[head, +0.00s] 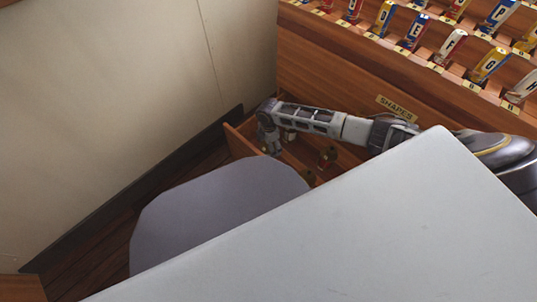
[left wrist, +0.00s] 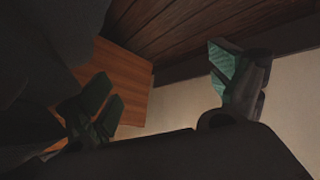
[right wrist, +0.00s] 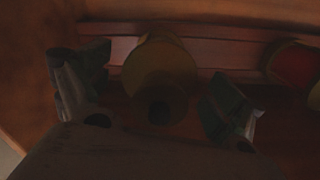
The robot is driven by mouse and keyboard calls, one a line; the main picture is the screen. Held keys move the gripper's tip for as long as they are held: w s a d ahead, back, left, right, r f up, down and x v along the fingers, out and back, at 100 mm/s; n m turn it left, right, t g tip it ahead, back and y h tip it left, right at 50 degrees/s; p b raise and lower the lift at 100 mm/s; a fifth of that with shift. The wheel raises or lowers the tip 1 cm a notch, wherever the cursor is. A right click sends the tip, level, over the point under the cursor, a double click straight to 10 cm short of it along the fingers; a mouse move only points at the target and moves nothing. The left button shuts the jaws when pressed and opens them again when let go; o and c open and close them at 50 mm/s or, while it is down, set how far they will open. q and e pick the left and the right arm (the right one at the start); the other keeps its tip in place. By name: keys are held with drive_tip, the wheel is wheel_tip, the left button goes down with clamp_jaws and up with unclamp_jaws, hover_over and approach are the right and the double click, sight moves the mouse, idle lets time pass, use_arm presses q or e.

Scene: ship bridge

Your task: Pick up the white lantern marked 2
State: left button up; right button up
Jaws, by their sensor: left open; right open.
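My right arm reaches into an open wooden drawer (head: 238,141) in the head view. Its gripper (head: 271,146) is at the drawer's left end, partly hidden by its own links. In the right wrist view the open right gripper (right wrist: 155,95) has its fingers either side of a brass-topped lantern (right wrist: 160,62), apart from it. Its body colour and number cannot be read in the dark. A red lantern (right wrist: 297,65) stands to its right and also shows in the head view (head: 327,158). My left gripper (left wrist: 170,95) is open and empty, outside the head view.
A grey-white surface (head: 370,230) covers the front right and hides part of the drawer. A cream wall (head: 110,100) stands left. My left gripper faces wooden floor (left wrist: 190,30) and wall.

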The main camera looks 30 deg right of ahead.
use_arm(q)
drive_tip(key=shift+w+d+r, duration=0.1)
drive_tip(key=shift+w+r, duration=0.25)
drive_tip(key=shift+w, duration=0.15)
